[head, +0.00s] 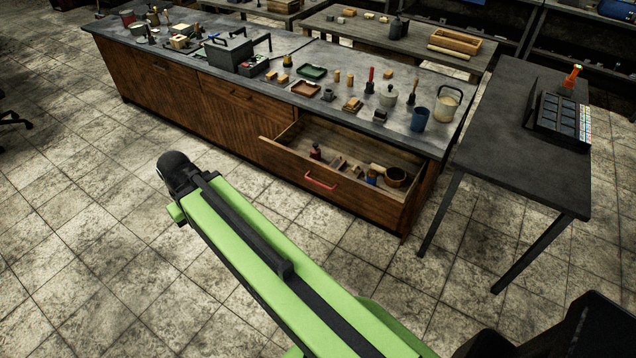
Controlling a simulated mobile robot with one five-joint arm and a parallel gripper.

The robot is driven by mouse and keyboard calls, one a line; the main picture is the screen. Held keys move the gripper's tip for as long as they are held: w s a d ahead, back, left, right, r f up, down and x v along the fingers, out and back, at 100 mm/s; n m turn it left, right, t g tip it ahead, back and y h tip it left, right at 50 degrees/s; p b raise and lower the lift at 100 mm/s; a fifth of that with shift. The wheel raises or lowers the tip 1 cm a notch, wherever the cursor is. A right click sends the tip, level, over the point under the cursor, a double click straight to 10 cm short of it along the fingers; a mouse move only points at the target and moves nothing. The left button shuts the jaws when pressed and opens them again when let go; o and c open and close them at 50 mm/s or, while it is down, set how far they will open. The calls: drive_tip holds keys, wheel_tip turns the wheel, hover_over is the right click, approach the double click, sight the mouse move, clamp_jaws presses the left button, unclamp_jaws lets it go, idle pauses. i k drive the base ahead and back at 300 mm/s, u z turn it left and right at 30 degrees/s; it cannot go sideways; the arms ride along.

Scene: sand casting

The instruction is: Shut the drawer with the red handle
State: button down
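The drawer (352,202) with the red handle (320,181) is pulled well out from the right end of the long wooden cabinet (200,98). Inside it lie a dark red bottle, several small wooden pieces, a blue item and a round brown bowl (396,177). My green arm reaches from the lower right toward the left of the drawer, over the floor. Its dark end (178,172) shows left of the drawer and apart from it. The gripper fingers cannot be made out, so I cannot tell whether they are open or shut.
The cabinet's grey top (345,62) is crowded with tools, trays, a blue cup (419,119) and a pail (447,104). A dark table (520,130) stands close to the right, its legs near the drawer. The tiled floor (90,240) left of and before the cabinet is clear.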

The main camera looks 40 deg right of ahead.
sight(288, 155)
drive_tip(key=z, duration=0.15)
drive_tip(key=i, duration=0.95)
drive_tip(key=u, duration=0.1)
